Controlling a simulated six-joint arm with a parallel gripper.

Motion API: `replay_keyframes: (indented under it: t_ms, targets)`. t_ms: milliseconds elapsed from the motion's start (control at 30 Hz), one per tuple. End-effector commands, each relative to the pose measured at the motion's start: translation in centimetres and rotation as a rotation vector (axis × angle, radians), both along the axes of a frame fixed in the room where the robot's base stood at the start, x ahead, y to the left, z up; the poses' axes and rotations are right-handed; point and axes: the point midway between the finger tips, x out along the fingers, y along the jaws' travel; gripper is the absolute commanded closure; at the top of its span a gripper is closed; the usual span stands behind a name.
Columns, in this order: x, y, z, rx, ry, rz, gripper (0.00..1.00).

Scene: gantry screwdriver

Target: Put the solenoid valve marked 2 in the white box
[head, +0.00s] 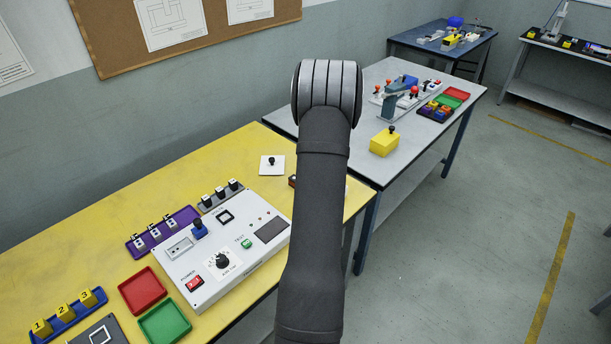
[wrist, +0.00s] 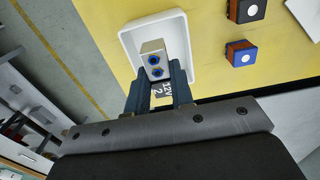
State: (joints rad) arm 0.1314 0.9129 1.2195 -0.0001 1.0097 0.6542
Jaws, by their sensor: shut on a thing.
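In the wrist view my gripper (wrist: 157,78) is shut on a small metal-coloured valve with blue ports (wrist: 152,56). A black label reading "12V" and "2" shows between the fingers. The white box (wrist: 131,42) lies under the valve on the yellow table, and the valve shows within the box's outline. I cannot tell whether the valve touches the box floor or hangs above it. In the head view my arm hides the gripper, the valve and most or all of the box.
Two small blocks, one black-topped (wrist: 246,10) and one blue-topped (wrist: 240,55), lie beside the box. On the yellow table (head: 85,225) stand a white test panel (head: 200,285), red tray (head: 142,289), green tray (head: 165,322) and purple rack (head: 190,212). A grey table (head: 440,160) stands beyond.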

Motion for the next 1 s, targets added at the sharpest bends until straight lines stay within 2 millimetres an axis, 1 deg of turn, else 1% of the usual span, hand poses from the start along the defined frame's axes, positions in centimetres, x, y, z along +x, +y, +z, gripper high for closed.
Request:
replay_keyframes:
  t_ms: [67,267,800,1000]
  targets:
    - [0.1,-0.3,-0.2,0.0,0.0,0.0,1.0]
    - [0.1,-0.3,-0.9,0.0,0.0,0.001,1.0]
    - [0.1,-0.3,-5.5,0.0,0.0,0.0,1.0]
    - [0.1,-0.3,-6.0,-0.001,-0.001,0.0,1.0]
